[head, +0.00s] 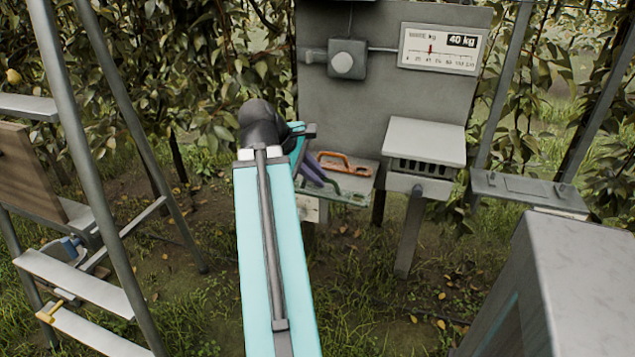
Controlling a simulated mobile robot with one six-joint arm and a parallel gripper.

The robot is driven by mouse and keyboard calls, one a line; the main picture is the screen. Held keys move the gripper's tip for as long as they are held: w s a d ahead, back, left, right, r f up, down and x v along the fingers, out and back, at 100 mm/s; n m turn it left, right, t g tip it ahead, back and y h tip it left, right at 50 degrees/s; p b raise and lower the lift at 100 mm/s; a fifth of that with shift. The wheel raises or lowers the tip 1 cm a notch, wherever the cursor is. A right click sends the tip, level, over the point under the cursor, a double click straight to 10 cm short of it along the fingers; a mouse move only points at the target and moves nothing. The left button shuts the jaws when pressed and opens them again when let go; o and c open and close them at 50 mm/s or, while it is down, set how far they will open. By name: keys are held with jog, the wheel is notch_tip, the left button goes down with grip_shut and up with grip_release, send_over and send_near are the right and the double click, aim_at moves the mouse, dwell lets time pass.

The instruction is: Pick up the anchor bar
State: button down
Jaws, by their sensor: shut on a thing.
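My arm reaches forward in the head view, and its dark wrist bends down to the right. My gripper (327,184), with two purple-grey fingers, is at the small grey shelf below the grey panel. A green bar (348,198) lies at the fingertips along the shelf's front edge. The fingers are shut on it, though the exact contact is small and partly hidden. I cannot tell from markings which bar is the anchor bar.
The grey panel (395,100) behind carries a round-fronted box (346,60) and a gauge sign (440,48) reading 40 kg. A slotted grey box (425,142) stands right of the shelf. A ladder (75,275) is left; a large grey cabinet (575,270) is front right.

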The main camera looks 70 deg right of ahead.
jog(key=shift+s+a+r+b, duration=0.1)
jog(key=shift+s+a+b, duration=0.1)
jog(key=shift+a+b, duration=0.35)
jog(key=shift+s+a+b, duration=0.15)
jog(key=shift+a+b, duration=0.25)
jog(key=shift+a, duration=0.1)
